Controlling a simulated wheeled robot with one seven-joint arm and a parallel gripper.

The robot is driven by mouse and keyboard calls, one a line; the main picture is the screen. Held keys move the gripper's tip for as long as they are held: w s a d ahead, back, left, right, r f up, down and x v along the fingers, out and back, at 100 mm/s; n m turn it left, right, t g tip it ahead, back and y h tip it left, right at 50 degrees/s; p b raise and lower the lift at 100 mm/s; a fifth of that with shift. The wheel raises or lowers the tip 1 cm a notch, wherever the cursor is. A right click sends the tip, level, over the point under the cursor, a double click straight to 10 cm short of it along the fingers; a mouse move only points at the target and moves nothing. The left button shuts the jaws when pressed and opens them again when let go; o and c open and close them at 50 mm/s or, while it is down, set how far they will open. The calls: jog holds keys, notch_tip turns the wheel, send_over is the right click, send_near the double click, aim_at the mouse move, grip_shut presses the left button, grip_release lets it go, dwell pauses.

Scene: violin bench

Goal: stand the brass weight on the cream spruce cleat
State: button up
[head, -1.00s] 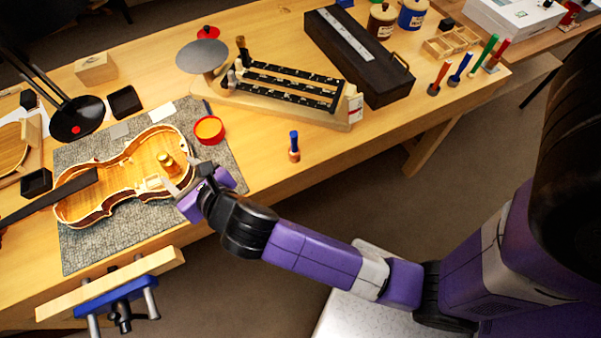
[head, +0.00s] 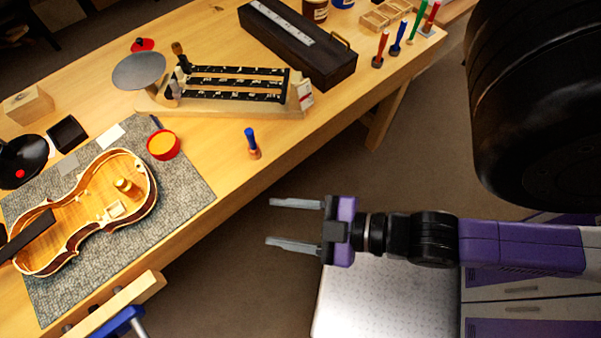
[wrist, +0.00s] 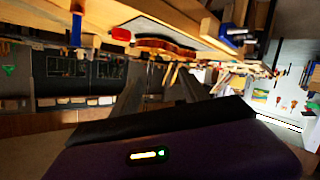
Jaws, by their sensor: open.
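The brass weight (head: 127,187) is inside the open violin body (head: 88,214), on its bare wood. The cream spruce cleat (head: 115,209) is a small pale block just in front of the weight, and the two look apart. My gripper (head: 268,222) is open and empty, off the front edge of the bench and well right of the violin. Its two grey fingers point left. In the wrist view, the violin (wrist: 165,47) shows edge-on and far off; the weight and cleat cannot be made out there.
A grey mat (head: 185,200) lies under the violin. A red-rimmed tub (head: 163,146) and a blue-handled tool (head: 252,145) stand near the bench's front edge. A wooden vise (head: 115,305) with a blue part juts from the front. Open floor lies around my gripper.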

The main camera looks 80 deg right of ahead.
jog(key=s+r+m, duration=0.1)
jog(key=m, duration=0.1)
jog(key=s+d+r+m, duration=0.1)
jog(key=s+r+m, duration=0.1)
jog(key=shift+s+d+r+m, duration=0.1)
jog(key=shift+d+r+m, duration=0.05)
jog(key=shift+m, duration=0.15)
